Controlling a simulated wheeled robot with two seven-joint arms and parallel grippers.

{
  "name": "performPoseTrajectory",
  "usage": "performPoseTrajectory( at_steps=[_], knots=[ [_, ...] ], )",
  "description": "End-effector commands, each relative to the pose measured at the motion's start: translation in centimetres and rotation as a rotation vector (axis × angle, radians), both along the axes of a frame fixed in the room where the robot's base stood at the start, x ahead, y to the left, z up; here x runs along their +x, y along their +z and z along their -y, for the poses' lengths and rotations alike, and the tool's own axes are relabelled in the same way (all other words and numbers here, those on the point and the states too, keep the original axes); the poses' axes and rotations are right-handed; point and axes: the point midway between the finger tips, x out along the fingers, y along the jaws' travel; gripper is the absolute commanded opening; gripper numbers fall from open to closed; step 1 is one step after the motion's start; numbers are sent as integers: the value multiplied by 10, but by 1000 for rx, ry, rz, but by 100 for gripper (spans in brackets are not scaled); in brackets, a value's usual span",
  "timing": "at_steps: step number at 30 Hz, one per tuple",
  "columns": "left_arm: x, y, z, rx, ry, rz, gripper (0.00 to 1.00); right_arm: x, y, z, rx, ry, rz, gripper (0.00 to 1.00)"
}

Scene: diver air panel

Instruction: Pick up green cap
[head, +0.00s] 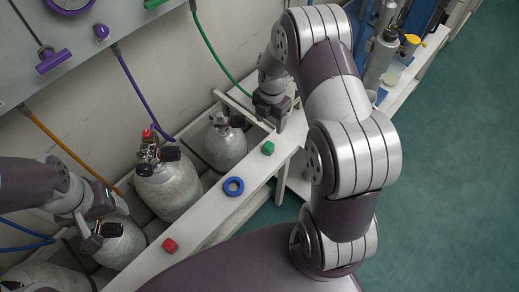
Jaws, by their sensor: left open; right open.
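The small green cap (268,148) sits on the white ledge (205,215) near its far end. My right gripper (279,121) is open, just above and beyond the green cap in the picture, and apart from it. My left gripper (88,232) is open at the left, over a grey cylinder (122,245) in the rack; whether it touches the valve there I cannot tell.
A blue ring (233,186) and a red cap (169,245) lie along the same ledge. Grey cylinders with valves (168,188) (225,145) stand behind it. Purple, green and orange hoses hang from the wall panel (110,30). Green floor (450,180) is clear at right.

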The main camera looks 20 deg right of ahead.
Motion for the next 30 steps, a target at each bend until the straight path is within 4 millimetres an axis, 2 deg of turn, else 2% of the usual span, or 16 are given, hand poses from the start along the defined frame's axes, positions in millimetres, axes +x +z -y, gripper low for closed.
performPoseTrajectory(
  at_steps=[6,13,18,22,28,30],
  knots=[
    [0,-8,0,0,0,0,70,-2,-49,-1,1,17,-5,64],
    [0,-11,0,0,0,0,70,-2,-80,0,0,15,-2,64],
    [0,-16,0,0,0,0,70,-5,-113,0,1,14,-3,64],
    [0,-16,0,0,0,0,70,-5,-124,0,0,14,-1,64],
    [0,-16,0,0,0,0,70,-5,-124,0,0,14,0,64],
    [0,-16,0,0,0,0,70,-5,-124,0,0,14,0,41]
  ],
)
